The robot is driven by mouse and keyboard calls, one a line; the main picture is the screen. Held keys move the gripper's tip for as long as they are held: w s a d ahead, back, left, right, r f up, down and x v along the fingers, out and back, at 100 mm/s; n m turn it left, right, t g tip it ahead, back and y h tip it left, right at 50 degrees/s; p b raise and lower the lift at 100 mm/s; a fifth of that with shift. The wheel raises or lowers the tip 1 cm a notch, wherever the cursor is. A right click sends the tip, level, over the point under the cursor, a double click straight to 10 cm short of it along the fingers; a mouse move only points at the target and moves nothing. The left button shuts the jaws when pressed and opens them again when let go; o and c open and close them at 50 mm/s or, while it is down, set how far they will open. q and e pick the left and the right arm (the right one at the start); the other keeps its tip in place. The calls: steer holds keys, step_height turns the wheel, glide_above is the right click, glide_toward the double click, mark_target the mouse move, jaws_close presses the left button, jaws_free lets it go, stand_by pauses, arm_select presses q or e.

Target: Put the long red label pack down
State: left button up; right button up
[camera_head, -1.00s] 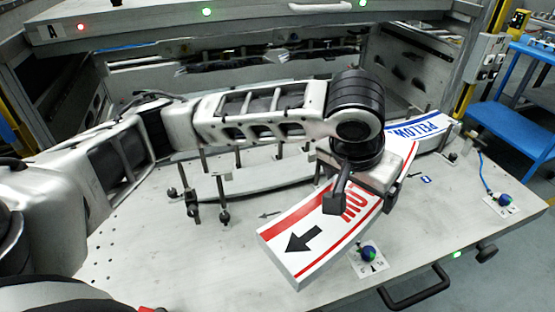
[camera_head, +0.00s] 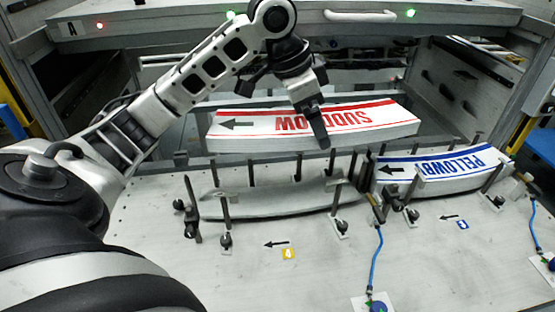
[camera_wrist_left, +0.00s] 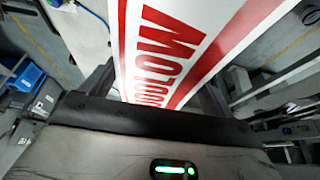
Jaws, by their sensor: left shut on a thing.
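The long red label pack (camera_head: 355,118) is a curved white block with red stripes, red lettering and a dark arrow pointing left. My left gripper (camera_head: 312,118) is shut on it near its middle, one finger down its front face. The pack is in the air, roughly level, above and behind the empty left bay (camera_head: 285,200) with its upright posts. In the left wrist view the pack (camera_wrist_left: 185,45) runs between the fingers, its lower end hidden by the gripper body. My right gripper is not in view.
A blue-lettered pack (camera_head: 440,167) sits among posts right of the empty bay. A yellow number tag (camera_head: 288,254) and an arrow mark the table before the bay. Blue cables (camera_head: 378,262) run to knobs on the right. A shelf beam (camera_head: 150,25) crosses behind.

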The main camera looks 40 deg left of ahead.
mark_target(255, 123)
arm_select(q)
steer(key=s+a+f+b, duration=0.1)
steer(key=s+a+f, duration=0.1)
steer(key=f, duration=0.2)
steer(key=s+a+f+b, duration=0.2)
steer(key=f, duration=0.3)
steer(key=shift+s+a+f, duration=0.25)
steer(key=shift+s+f, duration=0.05)
steer(key=shift+s, duration=0.05)
steer(key=shift+f, duration=0.1)
steer(key=shift+f, duration=0.2)
steer(key=o, duration=1.2)
steer(key=v, duration=1.2)
steer(key=shift+r+p, duration=0.25)
steer(key=shift+p, duration=0.15)
